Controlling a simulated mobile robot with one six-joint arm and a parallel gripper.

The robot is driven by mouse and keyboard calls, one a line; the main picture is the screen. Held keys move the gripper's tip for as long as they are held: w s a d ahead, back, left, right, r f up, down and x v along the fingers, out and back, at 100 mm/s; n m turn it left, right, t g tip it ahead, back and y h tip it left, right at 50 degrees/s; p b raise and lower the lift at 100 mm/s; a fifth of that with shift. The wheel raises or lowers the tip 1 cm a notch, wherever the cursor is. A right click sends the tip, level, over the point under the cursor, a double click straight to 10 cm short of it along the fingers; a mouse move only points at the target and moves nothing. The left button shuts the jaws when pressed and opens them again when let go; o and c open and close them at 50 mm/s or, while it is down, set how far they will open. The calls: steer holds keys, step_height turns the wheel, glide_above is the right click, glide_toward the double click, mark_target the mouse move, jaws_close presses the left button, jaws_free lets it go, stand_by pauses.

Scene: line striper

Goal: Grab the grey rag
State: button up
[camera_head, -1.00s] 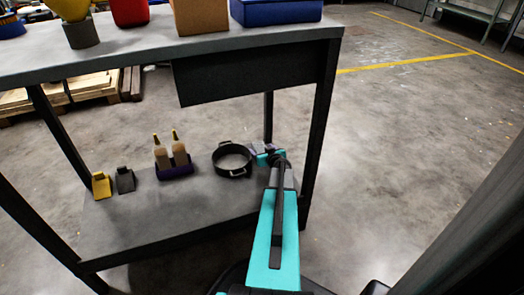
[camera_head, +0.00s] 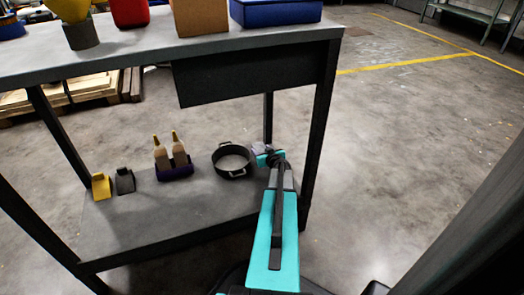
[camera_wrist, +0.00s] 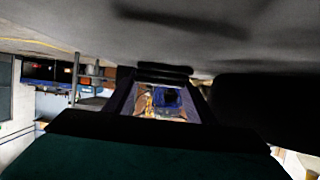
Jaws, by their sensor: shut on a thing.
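My gripper (camera_head: 263,150) is low over the right end of the bench's lower shelf, just right of the black round pan. In the wrist view its two purplish fingers (camera_wrist: 162,88) reach forward with a dark, folded-looking band, the grey rag (camera_wrist: 164,73), across their tips. The jaws are shut on it. The rag is dark and small there, close to the grey shelf surface. In the head view my arm and wrist hide most of it, so its full outline cannot be told.
The black pan (camera_head: 232,173) stands close left of my gripper. Further left are a purple holder with two bottles (camera_head: 175,173), a dark scoop-like piece (camera_head: 125,181) and a yellow one (camera_head: 101,187). A bench leg (camera_head: 318,125) and the upper bench top (camera_head: 130,50) are close by.

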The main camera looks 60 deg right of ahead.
mark_target(261, 152)
step_height(261, 152, up, 12)
steer(key=p, duration=0.5)
steer(key=s+a+p, duration=0.1)
steer(key=a+p, duration=0.2)
steer(key=a, duration=0.5)
steer(key=s+a+p, duration=0.2)
steer(key=a+p, duration=0.1)
steer(key=a, duration=0.6)
steer(key=shift+s+p, duration=0.3)
steer(key=shift+f, duration=0.15)
